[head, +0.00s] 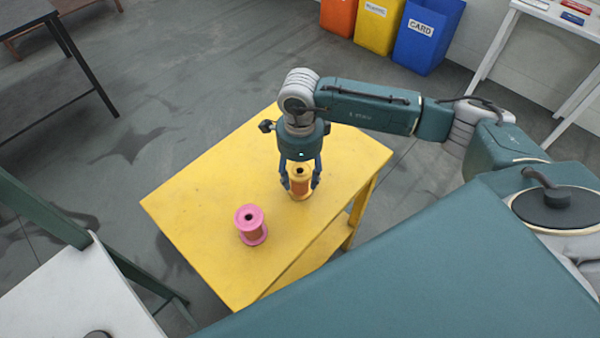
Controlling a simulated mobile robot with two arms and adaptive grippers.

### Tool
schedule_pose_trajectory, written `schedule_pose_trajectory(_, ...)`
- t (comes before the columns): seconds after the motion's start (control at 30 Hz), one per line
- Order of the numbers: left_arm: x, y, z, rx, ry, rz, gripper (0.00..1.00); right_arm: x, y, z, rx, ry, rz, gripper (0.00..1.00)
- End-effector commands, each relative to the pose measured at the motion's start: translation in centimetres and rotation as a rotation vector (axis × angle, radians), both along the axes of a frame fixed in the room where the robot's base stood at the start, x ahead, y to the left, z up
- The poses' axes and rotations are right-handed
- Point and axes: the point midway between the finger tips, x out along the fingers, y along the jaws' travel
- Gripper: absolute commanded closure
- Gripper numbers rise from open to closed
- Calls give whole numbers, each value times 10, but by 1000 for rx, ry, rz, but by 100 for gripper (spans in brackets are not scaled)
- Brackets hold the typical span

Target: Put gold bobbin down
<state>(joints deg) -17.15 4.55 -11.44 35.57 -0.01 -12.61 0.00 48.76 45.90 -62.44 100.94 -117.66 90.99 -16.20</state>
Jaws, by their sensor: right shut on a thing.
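The gold bobbin (301,184) is upright between the fingers of my right gripper (301,184), which comes down on it from above and is shut on it. The bobbin is at or just above the yellow table (210,205); I cannot tell if its base touches the top. A pink bobbin (251,224) stands upright on the same table, to the left and nearer, apart from the gold one. My left gripper is not in view.
Orange (339,16), yellow (378,22) and blue (428,34) bins stand at the back. A white table (560,20) is at the upper right. A dark table (35,28) is at the upper left. The yellow table's left part is clear.

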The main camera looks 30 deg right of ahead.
Motion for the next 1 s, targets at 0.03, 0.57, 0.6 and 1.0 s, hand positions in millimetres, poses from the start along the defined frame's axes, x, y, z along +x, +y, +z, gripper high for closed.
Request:
schedule_pose_trajectory(0.03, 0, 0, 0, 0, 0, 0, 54, 1, 0, 1, 0, -1, 0, 88)
schedule_pose_trajectory(0.57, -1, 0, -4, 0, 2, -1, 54, 0, 0, -2, 0, 0, 0, 31)
schedule_pose_trajectory(0.6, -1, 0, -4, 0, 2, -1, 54, 0, 0, -2, 0, 0, 0, 31)
schedule_pose_trajectory(1.0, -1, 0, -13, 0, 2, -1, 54, 2, 0, 48, 1, -7, 0, 31)
